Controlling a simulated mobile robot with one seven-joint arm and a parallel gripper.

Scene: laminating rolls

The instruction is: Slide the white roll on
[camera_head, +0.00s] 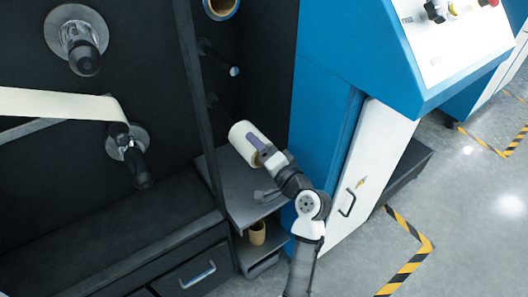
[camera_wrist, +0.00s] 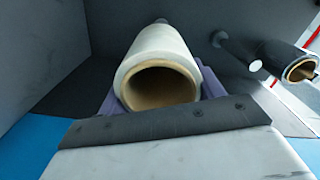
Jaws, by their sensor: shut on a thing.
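The white roll (camera_head: 240,133) is held level above the grey shelf, in front of the dark panel. In the wrist view the white roll (camera_wrist: 157,52) shows its open brown core toward me, and the core looks empty from this end. My gripper (camera_head: 262,150) is shut on the roll; its purple fingers lie on both sides of it in the wrist view (camera_wrist: 160,92). A dark peg (camera_head: 212,99) sticks out of the panel just behind and above the roll. A small grey tip (camera_wrist: 161,20) shows past the roll's far end. I cannot tell whether the peg enters the core.
Another peg (camera_head: 218,57) sits higher, with a brown-cored roll (camera_head: 220,8) above it. A small tan roll (camera_head: 257,232) stands on the lower shelf. The blue cabinet (camera_head: 325,120) is close on the right. Two large spindles (camera_head: 82,48) (camera_head: 128,150) stand left, past a dark upright.

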